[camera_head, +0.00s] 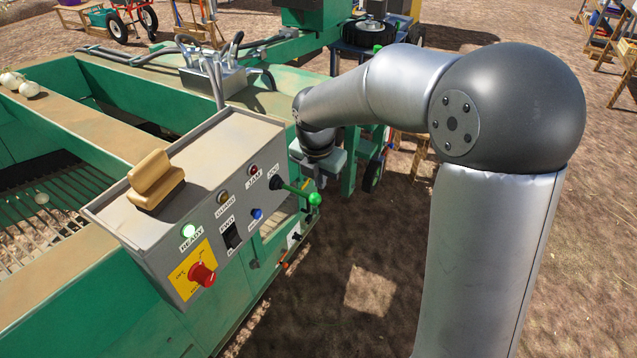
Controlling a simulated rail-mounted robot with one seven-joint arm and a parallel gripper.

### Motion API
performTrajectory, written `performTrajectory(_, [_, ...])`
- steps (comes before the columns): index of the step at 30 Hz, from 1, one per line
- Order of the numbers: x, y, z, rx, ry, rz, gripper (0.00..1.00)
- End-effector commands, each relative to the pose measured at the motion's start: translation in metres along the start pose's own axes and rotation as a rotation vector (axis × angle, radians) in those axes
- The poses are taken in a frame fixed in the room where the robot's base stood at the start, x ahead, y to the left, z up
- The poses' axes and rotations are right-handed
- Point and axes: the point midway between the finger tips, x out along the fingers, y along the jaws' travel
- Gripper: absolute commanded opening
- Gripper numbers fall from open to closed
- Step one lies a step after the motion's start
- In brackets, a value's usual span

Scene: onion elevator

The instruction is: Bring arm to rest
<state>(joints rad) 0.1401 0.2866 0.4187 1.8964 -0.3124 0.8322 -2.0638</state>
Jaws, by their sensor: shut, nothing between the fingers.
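My silver arm rises at the right, bends at a large dark joint and reaches left to a dark wrist beyond the right end of the grey control box (215,190). My gripper (318,166) is small and partly hidden below the wrist, just behind the box. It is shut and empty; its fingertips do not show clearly.
A tan brush-like block (156,180) lies on the box. The green machine frame (50,320) fills the left, with white onions (29,88) on its far ledge. Levers and hoses (213,75) stand behind the box. Bare soil (345,325) lies open below my arm.

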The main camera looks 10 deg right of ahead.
Motion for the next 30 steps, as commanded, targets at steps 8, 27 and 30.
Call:
performTrajectory(8, [0.000,0.000,0.000,0.000,0.000,0.001,0.00])
performTrajectory(27, [-0.047,-0.144,-0.084,1.437,-0.020,-0.111,0.00])
performTrajectory(30, [-0.051,-0.175,-0.111,1.815,-0.010,-0.134,0.00])
